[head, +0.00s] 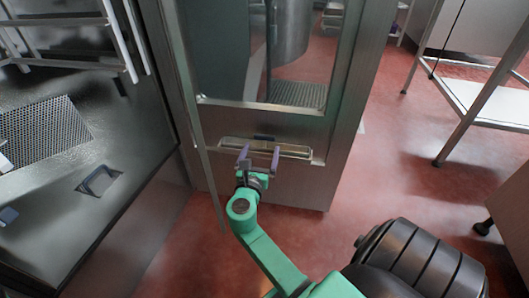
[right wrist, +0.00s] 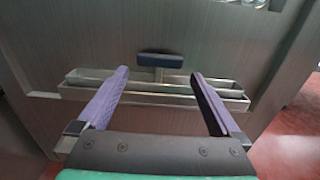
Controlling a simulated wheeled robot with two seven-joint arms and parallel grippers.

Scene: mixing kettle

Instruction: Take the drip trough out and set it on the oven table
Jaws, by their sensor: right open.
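The drip trough (head: 290,152) is a long, narrow metal channel low on the upright door, below its glass. It also shows in the right wrist view (right wrist: 88,90), level across the door face. A dark blue handle (right wrist: 160,60) stands up behind its middle. My right gripper (head: 259,156) is in front of the trough, its two purple fingers spread and pointing at it. In the right wrist view the fingertips (right wrist: 159,74) lie left and right of the handle with nothing between them; contact with the trough cannot be told. My left gripper is not in view.
The steel door (head: 345,110) with its window stands upright ahead. A dark metal surface with a perforated grille (head: 42,132) fills the left. A metal table with a pale lower shelf (head: 490,100) is at the upper right. Red floor (head: 400,170) is clear right of the door.

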